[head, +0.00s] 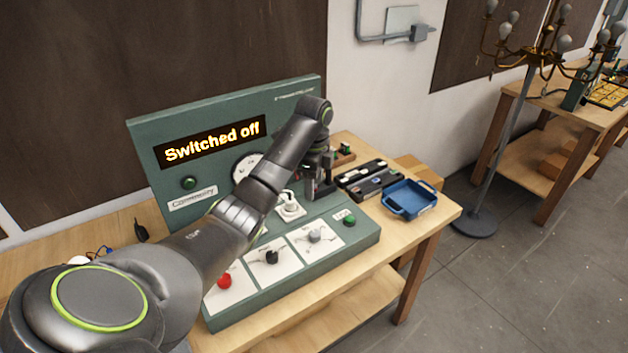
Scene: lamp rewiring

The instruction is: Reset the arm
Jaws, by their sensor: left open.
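My left arm reaches in from the lower left across the green test panel (290,92). My left gripper (318,192) points down at the right part of the panel, above its sloped front, and is open. I see nothing held in it. The panel's display (212,141) reads "Switched off". A red button (224,281), a black knob (271,257), a grey knob (314,236) and a green button (349,220) sit along the front. A white socket with a plug (289,207) is just left of the gripper. My right gripper is not in view.
A blue tray (409,198) and a dark case (367,178) lie on the wooden table (440,213) right of the panel. A brass lamp with several bulbs stands on a round base (475,222) farther right. Another bench (553,115) is behind it. The floor between is clear.

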